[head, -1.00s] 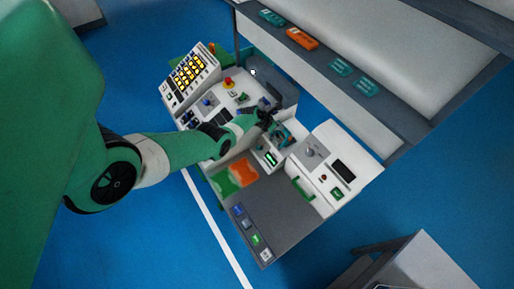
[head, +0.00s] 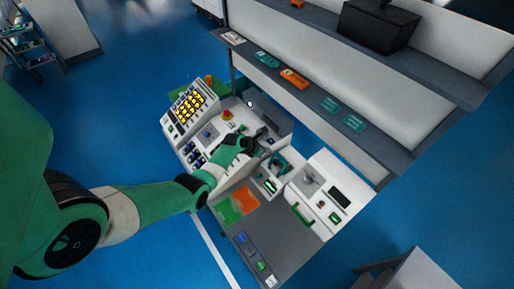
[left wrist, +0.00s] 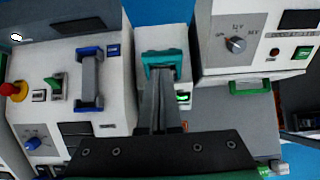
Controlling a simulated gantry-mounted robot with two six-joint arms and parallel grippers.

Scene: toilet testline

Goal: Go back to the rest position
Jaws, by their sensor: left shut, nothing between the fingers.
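My left arm enters from the left in the head view. Its gripper (head: 263,138) is over the middle of the white test bench, near a teal-framed holder (head: 279,162). In the left wrist view the gripper fingers (left wrist: 158,78) are together, with nothing between them. They overlap the teal part (left wrist: 164,59) in the picture; I cannot tell whether they touch it. My right gripper is not in view.
The sloped panel with yellow buttons (head: 188,103) stands left of the gripper. A white unit with a grey knob (left wrist: 236,44) is to the right. A shelf (head: 390,143) runs behind the bench. Blue floor (head: 130,140) is open at left.

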